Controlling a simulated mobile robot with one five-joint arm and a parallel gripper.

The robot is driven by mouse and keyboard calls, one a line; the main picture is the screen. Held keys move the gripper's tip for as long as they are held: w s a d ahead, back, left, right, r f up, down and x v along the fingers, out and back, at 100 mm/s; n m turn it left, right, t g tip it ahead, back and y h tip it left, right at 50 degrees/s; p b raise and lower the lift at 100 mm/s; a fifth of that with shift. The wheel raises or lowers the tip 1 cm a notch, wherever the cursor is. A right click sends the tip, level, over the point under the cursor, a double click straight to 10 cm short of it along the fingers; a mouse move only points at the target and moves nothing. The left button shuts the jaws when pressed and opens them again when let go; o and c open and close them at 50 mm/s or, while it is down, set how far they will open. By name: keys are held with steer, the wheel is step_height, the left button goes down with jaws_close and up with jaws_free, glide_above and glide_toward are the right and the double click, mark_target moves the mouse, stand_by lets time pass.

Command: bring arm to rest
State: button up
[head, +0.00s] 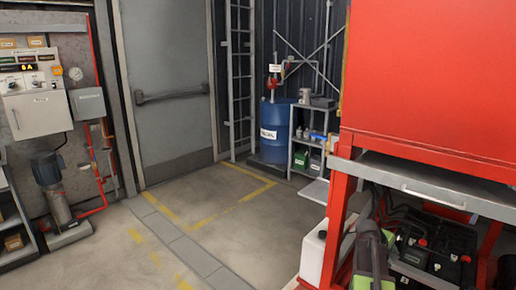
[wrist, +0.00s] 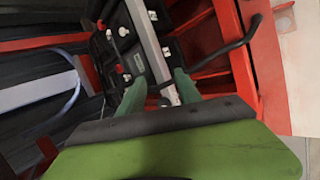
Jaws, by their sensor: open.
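My gripper (wrist: 158,88) shows in the wrist view as two green fingers standing apart, with nothing seen between them. It points toward the lower bay of a red rack (wrist: 245,60), where black batteries (wrist: 112,42) with red and white caps sit. A pale metal bar shows behind the gap between the fingers. In the head view, my green and grey arm (head: 372,255) is low at the bottom right, in front of the rack. Its fingertips cannot be made out there.
The red rack (head: 430,80) with a grey drawer edge (head: 440,185) fills the right side, with black batteries (head: 430,250) below. A white canister (head: 313,250) stands beside it. A blue drum (head: 277,130) and small shelf stand behind. The middle floor (head: 215,225) is clear.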

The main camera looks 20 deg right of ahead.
steer(key=w+a+f+m+y, duration=0.1)
steer(key=w+a+f+y, duration=0.15)
steer(key=a, duration=0.85)
steer(key=w+a+f+m+y, duration=0.1)
steer(key=w+a+f, duration=0.15)
steer(key=a, duration=0.95)
steer(key=s+a+f+m+y, duration=0.1)
steer(key=s+a+y, duration=0.1)
steer(key=a, duration=1.2)
steer(key=s+a+y, duration=0.3)
steer(key=a, duration=1.2)
step_height(320, 180, up, 21)
steer(key=g+p, duration=0.1)
steer(key=p, duration=2)
steer(key=shift+a, duration=0.15)
steer(key=shift+c, duration=0.5)
